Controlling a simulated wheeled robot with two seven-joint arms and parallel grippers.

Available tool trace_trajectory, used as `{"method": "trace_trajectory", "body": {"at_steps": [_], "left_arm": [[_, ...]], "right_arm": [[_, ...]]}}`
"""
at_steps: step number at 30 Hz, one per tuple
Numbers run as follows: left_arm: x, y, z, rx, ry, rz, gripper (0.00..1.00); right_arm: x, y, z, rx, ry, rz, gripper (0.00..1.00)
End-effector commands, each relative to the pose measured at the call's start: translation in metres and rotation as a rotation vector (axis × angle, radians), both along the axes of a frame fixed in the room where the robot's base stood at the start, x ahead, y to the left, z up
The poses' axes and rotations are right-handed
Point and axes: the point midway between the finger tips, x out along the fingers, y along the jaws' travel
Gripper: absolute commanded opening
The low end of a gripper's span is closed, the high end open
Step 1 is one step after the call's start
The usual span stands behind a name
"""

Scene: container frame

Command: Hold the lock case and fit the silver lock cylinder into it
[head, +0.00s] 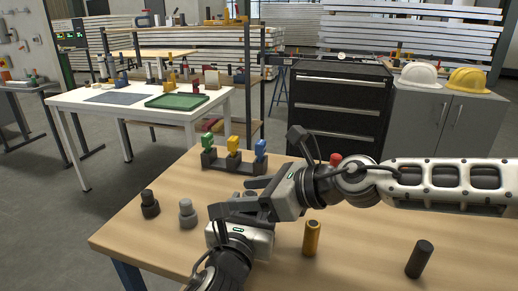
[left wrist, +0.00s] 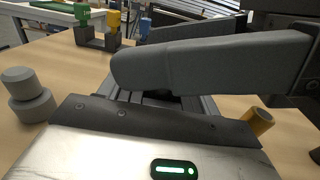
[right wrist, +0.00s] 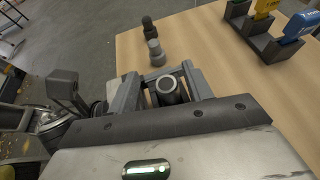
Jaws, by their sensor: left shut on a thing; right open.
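My right gripper (head: 240,198) comes in from the right and is open, its fingers just above and over my left gripper (head: 240,214). In the right wrist view, a dark round body with a light grey ring end (right wrist: 168,87) sits between my right gripper's spread fingers. It looks like the lock case held by my left gripper; I cannot tell whether the silver lock cylinder is inside it. In the left wrist view, a large grey finger of my right gripper crosses in front and hides what my left gripper is shut on. No separate silver cylinder can be made out for sure.
A gold cylinder (head: 311,238) and a black cylinder (head: 419,259) stand on the wooden table (head: 365,225). A black stepped piece (head: 149,205) and a grey one (head: 187,214) stand left. A dark rack (head: 228,164) with green, yellow and blue pieces is behind.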

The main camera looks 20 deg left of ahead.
Motion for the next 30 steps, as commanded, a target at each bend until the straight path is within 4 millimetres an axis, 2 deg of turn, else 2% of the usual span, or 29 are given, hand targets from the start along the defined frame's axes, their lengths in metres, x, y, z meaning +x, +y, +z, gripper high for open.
{"method": "trace_trajectory", "body": {"at_steps": [2,4,9,10,12,23,30], "left_arm": [[0.000,0.001,-0.001,0.001,0.003,0.002,0.27],[0.000,0.001,-0.001,0.001,0.003,0.002,0.27],[0.000,0.000,-0.001,0.001,0.003,0.001,0.27],[0.000,0.000,-0.001,0.001,0.003,0.001,0.27],[0.000,0.000,-0.001,0.001,0.003,0.001,0.27],[0.000,0.000,-0.001,0.001,0.002,0.000,0.27],[0.000,0.000,-0.001,0.001,0.002,0.000,0.27]], "right_arm": [[0.001,0.000,0.017,0.001,-0.008,-0.001,0.50],[0.001,0.000,0.019,0.001,-0.001,-0.004,0.50],[0.003,-0.001,0.049,0.003,-0.009,-0.005,0.50],[0.002,-0.001,0.048,0.002,-0.004,-0.006,0.50],[0.002,-0.001,0.031,0.004,0.004,-0.007,0.50],[0.003,-0.001,-0.021,0.006,-0.001,-0.010,0.50],[0.004,-0.001,0.015,0.004,-0.011,-0.009,0.50]]}}
